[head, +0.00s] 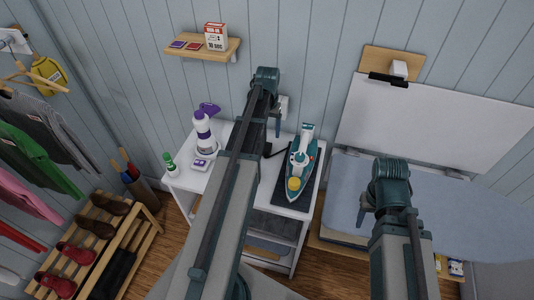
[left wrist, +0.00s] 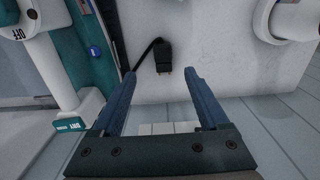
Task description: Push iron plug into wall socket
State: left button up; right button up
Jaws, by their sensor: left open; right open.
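The teal and white iron (head: 301,160) stands on a dark mat on the white cabinet top. Its black plug (left wrist: 163,56) lies on the white top in the left wrist view, prongs toward the wall, with its cord running off to the left. My left gripper (left wrist: 160,74) is open and empty, its fingers pointing at the plug from the wall side, the plug just beyond the tips. A white fitting (head: 283,104) on the wall behind my left gripper looks like the socket, partly hidden. My right gripper (head: 364,215) hangs in front of the ironing board, with nothing seen in it.
A purple and white steamer (head: 203,133) and a green-capped bottle (head: 170,163) stand left of my left arm. A shelf (head: 203,50) with a box is above. An ironing board (head: 440,200) fills the right. A shoe rack (head: 130,235) is at the lower left.

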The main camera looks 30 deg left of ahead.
pick_arm(q)
jog(key=b, duration=0.4)
send_over(265, 150)
jog(key=f, duration=0.3)
jog(key=w+f, duration=0.1)
jog(key=f, duration=0.1)
jog(key=shift+d+f, duration=0.2)
jog(key=shift+d, duration=0.1)
jog(key=f+b, duration=0.2)
jog(key=s+f+b, duration=0.1)
jog(key=f+b, duration=0.2)
jog(key=shift+a+f, duration=0.1)
jog(key=shift+a, duration=0.05)
jog(key=shift+s, duration=0.1)
grip_shut()
